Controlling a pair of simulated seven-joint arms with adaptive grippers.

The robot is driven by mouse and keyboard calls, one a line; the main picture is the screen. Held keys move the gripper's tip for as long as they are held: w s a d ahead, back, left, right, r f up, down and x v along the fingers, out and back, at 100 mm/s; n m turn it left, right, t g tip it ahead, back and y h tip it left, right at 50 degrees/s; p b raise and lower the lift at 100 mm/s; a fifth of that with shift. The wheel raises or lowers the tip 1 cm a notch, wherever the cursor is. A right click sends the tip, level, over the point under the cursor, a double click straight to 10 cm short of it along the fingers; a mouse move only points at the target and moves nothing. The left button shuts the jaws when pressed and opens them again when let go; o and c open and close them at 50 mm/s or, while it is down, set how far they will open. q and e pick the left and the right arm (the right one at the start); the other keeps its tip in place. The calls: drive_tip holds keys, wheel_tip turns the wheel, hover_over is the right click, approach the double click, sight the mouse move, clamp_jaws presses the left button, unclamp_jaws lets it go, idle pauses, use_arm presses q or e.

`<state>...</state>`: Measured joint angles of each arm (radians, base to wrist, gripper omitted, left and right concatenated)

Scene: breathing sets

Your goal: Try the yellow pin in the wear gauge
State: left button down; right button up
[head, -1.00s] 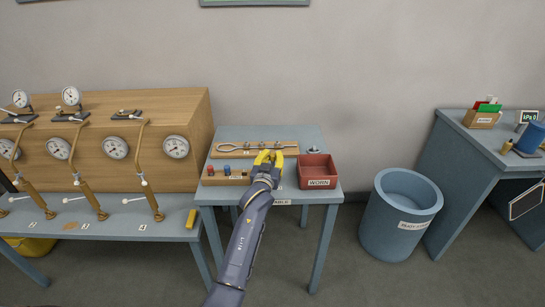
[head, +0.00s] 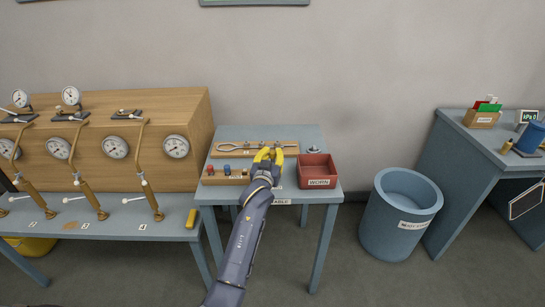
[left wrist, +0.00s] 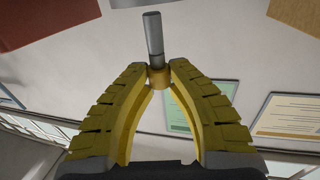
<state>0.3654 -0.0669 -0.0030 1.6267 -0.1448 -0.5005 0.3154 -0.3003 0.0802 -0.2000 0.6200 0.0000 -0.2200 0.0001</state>
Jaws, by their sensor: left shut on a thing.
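My left gripper (head: 267,155) is over the small table, above the wooden pieces. In the left wrist view its yellow fingers (left wrist: 159,70) are shut on the yellow pin (left wrist: 153,38), at its yellow collar; the grey shank sticks out past the fingertips. In the head view the gripper hides the pin. A wooden rack (head: 213,180) with a blue and a red pin stands at the table's front left. A wooden board (head: 221,155) with a wrench-like tool lies behind it. A small metal piece (head: 314,149) sits at the back right; I cannot tell which is the wear gauge. My right gripper is not in view.
A red tray marked WORN (head: 318,182) stands just right of the gripper. A bench with a wooden gauge cabinet (head: 150,99) is on the left. A blue bin (head: 391,241) stands on the floor to the right, before another bench (head: 451,162).

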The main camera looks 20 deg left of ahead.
use_arm(q)
drive_tip(key=shift+r, duration=1.55)
drive_tip(key=shift+f, duration=1.5)
drive_tip(key=shift+f, duration=0.7)
idle(0.5)
drive_tip(key=shift+r, duration=0.1)
drive_tip(key=shift+r, duration=2.15)
drive_tip(key=shift+s, duration=0.1)
